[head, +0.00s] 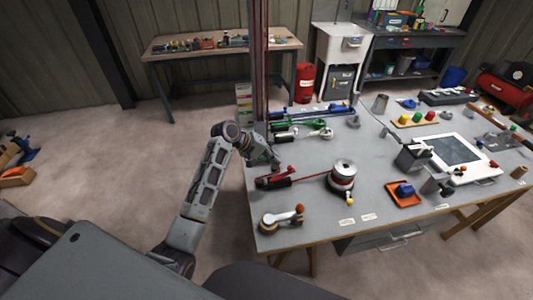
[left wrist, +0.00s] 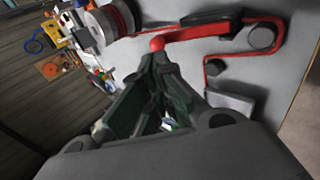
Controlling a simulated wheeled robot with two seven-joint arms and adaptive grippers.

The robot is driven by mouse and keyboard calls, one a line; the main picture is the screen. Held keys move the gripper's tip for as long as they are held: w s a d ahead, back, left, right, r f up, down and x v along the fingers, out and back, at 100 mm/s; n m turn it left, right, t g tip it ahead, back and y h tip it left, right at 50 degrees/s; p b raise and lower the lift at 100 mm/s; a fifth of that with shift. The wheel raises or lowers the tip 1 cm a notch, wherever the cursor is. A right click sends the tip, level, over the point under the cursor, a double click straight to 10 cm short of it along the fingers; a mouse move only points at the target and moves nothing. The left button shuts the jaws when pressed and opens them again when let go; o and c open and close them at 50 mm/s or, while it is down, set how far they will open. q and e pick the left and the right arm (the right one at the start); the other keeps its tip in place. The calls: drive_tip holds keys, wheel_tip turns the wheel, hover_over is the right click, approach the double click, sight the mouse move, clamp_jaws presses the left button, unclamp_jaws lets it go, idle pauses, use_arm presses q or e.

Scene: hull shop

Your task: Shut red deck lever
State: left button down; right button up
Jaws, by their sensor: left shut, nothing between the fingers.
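The red deck lever (head: 272,181) lies near the left edge of the grey workbench. My left gripper (head: 276,168) is just above the lever. In the left wrist view its fingers (left wrist: 158,62) are together and empty, with the tips right by the knob. I cannot tell whether they touch it. My right gripper is not in view.
A winch drum (head: 342,175) with red line stands right of the lever. Blue, green and white-handled levers (head: 300,122) lie behind it. An orange-knobbed fitting (head: 282,217) sits at the front left corner. An orange tray (head: 404,194) lies further right.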

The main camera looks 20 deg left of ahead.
use_arm(q)
drive_tip(key=shift+p+x, duration=0.3)
drive_tip(key=shift+x, duration=2.45)
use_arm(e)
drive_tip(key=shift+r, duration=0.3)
use_arm(q)
drive_tip(key=shift+w+f, duration=0.15)
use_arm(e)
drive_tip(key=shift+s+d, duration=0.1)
